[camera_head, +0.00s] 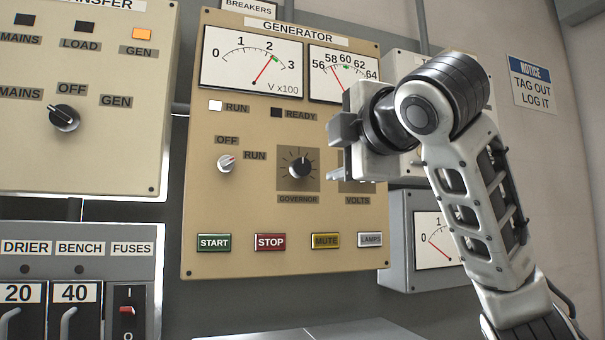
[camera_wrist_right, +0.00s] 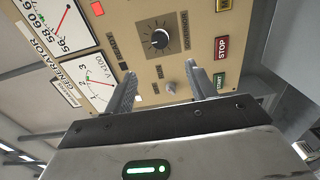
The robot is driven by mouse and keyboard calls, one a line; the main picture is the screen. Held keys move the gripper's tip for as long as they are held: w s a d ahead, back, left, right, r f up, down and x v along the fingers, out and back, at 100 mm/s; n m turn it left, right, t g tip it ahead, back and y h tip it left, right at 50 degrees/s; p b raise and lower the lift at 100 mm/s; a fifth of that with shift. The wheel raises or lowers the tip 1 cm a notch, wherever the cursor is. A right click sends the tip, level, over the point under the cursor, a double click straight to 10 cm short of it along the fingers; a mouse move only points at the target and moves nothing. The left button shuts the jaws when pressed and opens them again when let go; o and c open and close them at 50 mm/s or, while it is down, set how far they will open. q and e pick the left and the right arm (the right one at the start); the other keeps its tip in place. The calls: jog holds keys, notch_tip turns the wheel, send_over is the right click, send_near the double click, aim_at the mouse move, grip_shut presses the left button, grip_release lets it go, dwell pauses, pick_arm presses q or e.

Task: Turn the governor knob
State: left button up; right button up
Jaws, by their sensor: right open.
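The governor knob (camera_head: 300,167) is a round black knob with a white pointer line, set on a darker square on the tan generator panel (camera_head: 215,252). It also shows in the right wrist view (camera_wrist_right: 159,39), beyond the fingertips. My right gripper (camera_head: 335,153) is open and empty, to the right of the knob and apart from it, in front of the volts control, which is mostly hidden. In the right wrist view the two fingers of the right gripper (camera_wrist_right: 160,80) stand apart with the panel beyond them. My left gripper is not in view.
Left of the knob is the off/run switch (camera_head: 227,162). Below are the start (camera_head: 214,243), stop (camera_head: 270,242), mute (camera_head: 326,241) and lamps (camera_head: 370,240) buttons. Two gauges, volts (camera_head: 252,62) and frequency (camera_head: 340,72), sit above. A transfer panel (camera_head: 110,150) is at left.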

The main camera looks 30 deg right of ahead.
aim_at(303, 167)
jog(key=p+x, duration=0.1)
jog(key=x, duration=1.2)
jog(key=shift+w+d, duration=0.2)
jog(key=shift+w, duration=0.35)
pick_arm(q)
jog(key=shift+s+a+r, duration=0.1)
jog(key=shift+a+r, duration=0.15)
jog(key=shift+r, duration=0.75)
pick_arm(e)
jog(key=c, duration=1)
